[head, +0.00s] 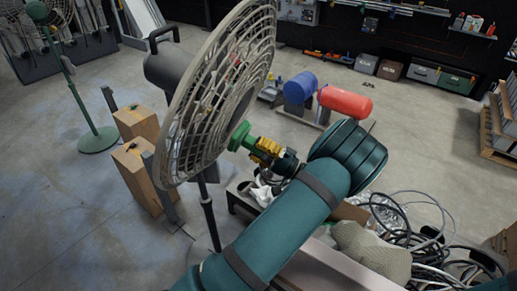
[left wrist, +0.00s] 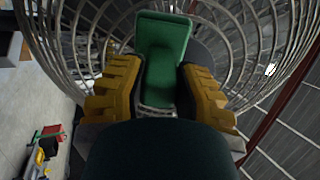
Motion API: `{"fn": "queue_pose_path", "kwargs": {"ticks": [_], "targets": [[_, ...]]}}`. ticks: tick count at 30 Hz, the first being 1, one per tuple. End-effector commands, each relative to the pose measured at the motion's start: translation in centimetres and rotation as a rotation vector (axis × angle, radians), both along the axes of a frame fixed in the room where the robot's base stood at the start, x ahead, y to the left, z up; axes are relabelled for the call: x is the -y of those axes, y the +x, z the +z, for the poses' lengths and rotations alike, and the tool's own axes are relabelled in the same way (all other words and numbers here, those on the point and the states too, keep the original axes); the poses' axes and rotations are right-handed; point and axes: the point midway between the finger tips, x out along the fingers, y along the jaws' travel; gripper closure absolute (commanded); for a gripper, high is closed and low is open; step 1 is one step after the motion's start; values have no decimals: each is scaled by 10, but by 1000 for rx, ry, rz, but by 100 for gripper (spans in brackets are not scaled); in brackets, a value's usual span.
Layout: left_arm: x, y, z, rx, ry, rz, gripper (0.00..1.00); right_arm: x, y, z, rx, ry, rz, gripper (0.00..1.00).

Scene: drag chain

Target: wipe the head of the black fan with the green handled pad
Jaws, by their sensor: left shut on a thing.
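The black fan (head: 167,68) stands left of centre in the head view on a dark pole, with a black motor housing behind a round pale grey wire cage. My left gripper (head: 262,148), with yellow fingers, is shut on the green handled pad (head: 239,136) in front of the lower right part of the cage. In the left wrist view the pad (left wrist: 163,45) stands upright between the yellow fingers, with the cage wires (left wrist: 240,45) close around it. The pad looks to be at the cage; I cannot tell whether it touches. My right gripper is not in view.
A green fan stand (head: 98,138) is at the far left. Blue (head: 300,87) and red (head: 345,101) cylinders lie behind the gripper. Tangled cables (head: 425,235) lie at lower right. The floor at left is mostly clear.

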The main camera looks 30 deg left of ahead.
Motion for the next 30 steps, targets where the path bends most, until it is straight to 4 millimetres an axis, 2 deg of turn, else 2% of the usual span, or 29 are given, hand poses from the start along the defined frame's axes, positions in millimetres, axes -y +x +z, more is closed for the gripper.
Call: {"fn": "queue_pose_path", "kwargs": {"ticks": [30], "targets": [[-16,-3,7,0,0,1,100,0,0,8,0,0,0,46]]}}
